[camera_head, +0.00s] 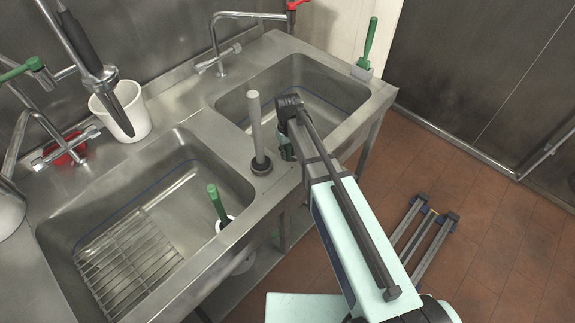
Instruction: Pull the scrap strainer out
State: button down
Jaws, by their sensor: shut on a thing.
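My arm reaches from the lower right to the near left edge of the right sink basin (338,80). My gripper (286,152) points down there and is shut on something. Its fingertips and what they hold are mostly hidden behind my wrist and arm. I cannot clearly make out the scrap strainer. A grey upright rod with a dark round base (256,125) stands on the divider between the basins, just left of my gripper and apart from it as far as I can tell.
The left basin (185,150) holds a wire rack (125,260) and a green-handled tool (217,203). A white bucket (125,112), taps and a hanging sprayer (82,42) stand behind. A green-handled brush (369,40) stands at the right corner.

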aim_at(288, 145)
jog(key=shift+r, duration=0.25)
jog(key=shift+r+p, duration=1.7)
jog(key=shift+r, duration=0.9)
